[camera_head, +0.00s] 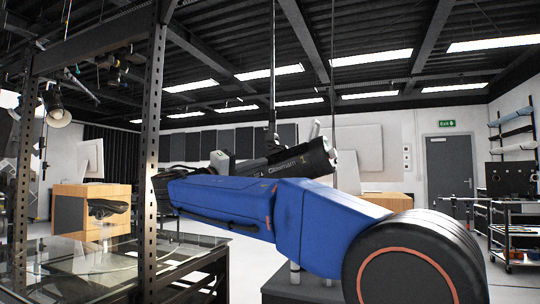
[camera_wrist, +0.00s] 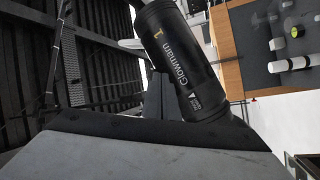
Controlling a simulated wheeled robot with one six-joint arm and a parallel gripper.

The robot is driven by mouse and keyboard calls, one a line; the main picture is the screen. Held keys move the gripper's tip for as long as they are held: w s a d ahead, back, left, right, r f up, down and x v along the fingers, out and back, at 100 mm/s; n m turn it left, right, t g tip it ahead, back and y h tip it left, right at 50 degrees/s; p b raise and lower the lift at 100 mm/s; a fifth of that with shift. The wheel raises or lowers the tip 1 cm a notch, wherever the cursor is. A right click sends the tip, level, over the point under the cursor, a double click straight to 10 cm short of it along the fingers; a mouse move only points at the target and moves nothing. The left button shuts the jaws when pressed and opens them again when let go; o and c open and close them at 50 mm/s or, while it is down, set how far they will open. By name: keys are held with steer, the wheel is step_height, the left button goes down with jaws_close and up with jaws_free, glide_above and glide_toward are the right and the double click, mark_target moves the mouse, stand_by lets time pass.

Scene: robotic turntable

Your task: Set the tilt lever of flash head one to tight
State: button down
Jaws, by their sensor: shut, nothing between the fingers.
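The flash head (camera_head: 298,160) is a dark cylinder with "Glowmann" lettering, hanging just above my blue arm in the head view. In the wrist view the flash head (camera_wrist: 182,65) runs down the upper middle and shows a yellow number one. A pale lever (camera_head: 314,130) sticks up from it in the head view; a pale piece (camera_wrist: 130,43) left of the cylinder in the wrist view looks like the same lever. My gripper (camera_wrist: 190,125) shows as a large grey and black shape, close below the flash head, shut and empty. Its fingertips are not clearly distinguishable. The lever's setting cannot be read.
A dark metal frame post (camera_head: 152,130) and a glass-topped table (camera_head: 90,262) stand on the left. Thin suspension rods hang from the ceiling above the flash head. A wheeled cart (camera_head: 507,215) stands at the right, with open floor before it.

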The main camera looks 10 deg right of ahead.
mark_target(278, 147)
steer(key=a+f+t+h, duration=0.2)
steer(key=a+f+t, duration=0.1)
steer(key=a+f, duration=0.1)
steer(key=x, duration=1.4)
steer(key=shift+a+r, duration=0.25)
steer(key=shift+r, duration=0.15)
steer(key=shift+s+d+r+n+t, duration=0.1)
steer(key=shift+n+t, duration=0.4)
steer(key=shift+n, duration=0.1)
steer(key=shift+d+r+n+t, duration=0.1)
steer(key=shift+r+n+t, duration=0.05)
steer(key=shift+n+t, duration=0.4)
steer(key=r+n+t+y, duration=0.1)
steer(key=n+t+y, duration=0.1)
steer(key=n, duration=0.2)
steer(key=n+t+y, duration=0.2)
steer(key=n, duration=0.1)
steer(key=d+r+n+t+y, duration=0.1)
steer(key=n+t+y, duration=0.2)
steer(key=n, duration=0.1)
steer(key=shift+s+r+n, duration=0.35)
steer(key=shift+s, duration=0.05)
steer(key=shift+r+g, duration=0.15)
steer(key=shift+g, duration=0.1)
